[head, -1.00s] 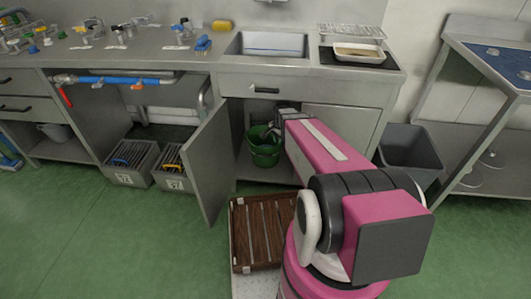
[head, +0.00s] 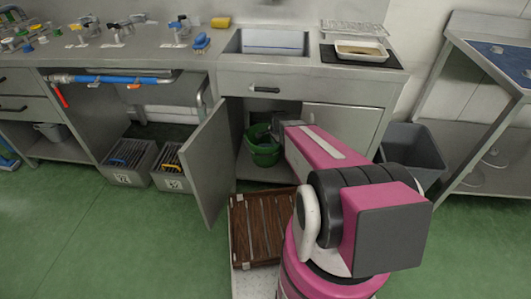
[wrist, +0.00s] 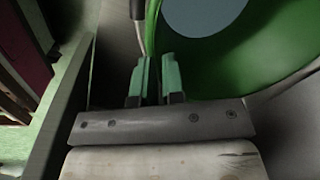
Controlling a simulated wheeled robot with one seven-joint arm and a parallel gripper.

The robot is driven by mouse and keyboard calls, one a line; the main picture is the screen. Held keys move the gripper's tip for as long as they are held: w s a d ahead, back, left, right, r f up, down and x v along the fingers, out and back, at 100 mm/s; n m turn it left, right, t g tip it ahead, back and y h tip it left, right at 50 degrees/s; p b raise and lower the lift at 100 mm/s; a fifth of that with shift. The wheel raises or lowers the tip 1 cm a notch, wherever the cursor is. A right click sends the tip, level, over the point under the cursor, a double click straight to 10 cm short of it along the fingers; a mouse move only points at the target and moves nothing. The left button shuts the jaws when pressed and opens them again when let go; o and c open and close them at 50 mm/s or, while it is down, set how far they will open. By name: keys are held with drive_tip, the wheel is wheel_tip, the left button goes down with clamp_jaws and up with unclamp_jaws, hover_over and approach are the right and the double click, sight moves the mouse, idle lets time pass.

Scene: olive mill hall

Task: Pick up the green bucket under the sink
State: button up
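The green bucket (head: 263,150) stands upright inside the open cabinet under the sink (head: 268,43). In the wrist view the bucket (wrist: 225,55) fills the upper right, with a pale round area inside it. A thin grey bar, perhaps its handle, runs by the rim. My gripper (wrist: 155,80) has its two green-tipped fingers parted by a narrow gap, at the bucket's near rim. The wall seems to pass between them; I see no clear grip on it. In the head view my arm hides most of my gripper.
The open cabinet door (head: 206,163) stands left of the bucket. A brown slatted crate (head: 262,228) is in front, close to my base. Two grey bins (head: 126,163) sit left of the door. A dark grey bin (head: 412,153) stands right of the cabinet. Green floor is free at the left.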

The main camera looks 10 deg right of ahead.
sight(275, 149)
drive_tip(key=f, duration=0.5)
drive_tip(key=shift+w+a, duration=0.15)
drive_tip(key=shift+w, duration=0.2)
clamp_jaws()
idle(0.6)
drive_tip(key=shift+r, duration=0.3)
idle(0.6)
